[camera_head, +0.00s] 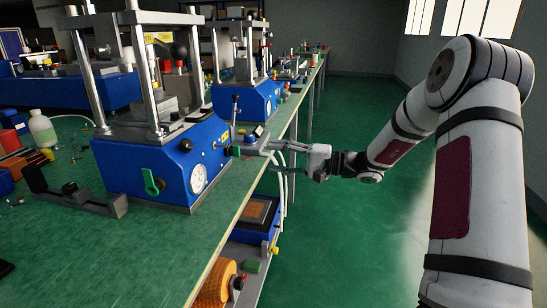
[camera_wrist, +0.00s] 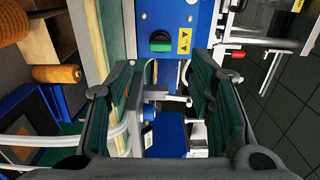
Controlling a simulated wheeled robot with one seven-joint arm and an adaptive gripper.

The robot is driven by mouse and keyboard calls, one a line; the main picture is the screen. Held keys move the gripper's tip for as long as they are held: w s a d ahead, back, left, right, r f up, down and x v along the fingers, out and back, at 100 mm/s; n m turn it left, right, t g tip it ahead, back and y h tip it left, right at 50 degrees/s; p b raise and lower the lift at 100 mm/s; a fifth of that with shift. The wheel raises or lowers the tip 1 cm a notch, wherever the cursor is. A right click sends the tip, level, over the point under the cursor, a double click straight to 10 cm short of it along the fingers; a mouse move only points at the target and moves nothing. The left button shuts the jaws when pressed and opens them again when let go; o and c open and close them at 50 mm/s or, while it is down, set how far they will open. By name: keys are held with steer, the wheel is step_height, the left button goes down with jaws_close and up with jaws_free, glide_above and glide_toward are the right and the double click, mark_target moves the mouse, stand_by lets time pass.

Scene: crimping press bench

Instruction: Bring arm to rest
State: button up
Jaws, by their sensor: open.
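My gripper (camera_head: 276,156) is held out level over the right edge of the bench, beside the nearer blue press (camera_head: 160,165). In the wrist view my gripper (camera_wrist: 165,85) shows its two dark green finger pads well apart, with nothing clamped between them. A metal bracket (camera_wrist: 165,98) and a blue part show in the gap, beyond or between the fingers; I cannot tell the exact distance. My arm reaches in from the right.
The green-topped bench (camera_head: 110,250) runs away into the room, with a second blue press (camera_head: 245,100) further back. An orange spool (camera_head: 216,285) and a blue-framed box (camera_head: 255,218) sit on a lower shelf. The green floor (camera_head: 340,230) right of the bench is clear.

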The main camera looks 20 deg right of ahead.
steer(key=s+a+r+n+g+h, duration=0.25)
steer(key=s+a+g, duration=0.25)
steer(key=s+a, duration=0.45)
steer(key=s+a+r+n+g+h, duration=0.25)
steer(key=s+a+g, duration=0.4)
steer(key=s, duration=0.55)
steer(key=s+d+f+n+t+h, duration=0.1)
steer(key=s+d+h, duration=0.3)
steer(key=s, duration=0.8)
steer(key=s+d+f+n+h, duration=0.1)
steer(key=s+d+f+h, duration=0.3)
steer(key=s, duration=0.8)
step_height(320, 180, up, 32)
steer(key=t+h+p, duration=0.1)
steer(key=t+p, duration=0.3)
steer(key=p, duration=2.4)
steer(key=shift+s+r+h, duration=0.2)
steer(key=shift+s+h, duration=0.1)
steer(key=shift+s, duration=0.05)
steer(key=shift+a, duration=0.1)
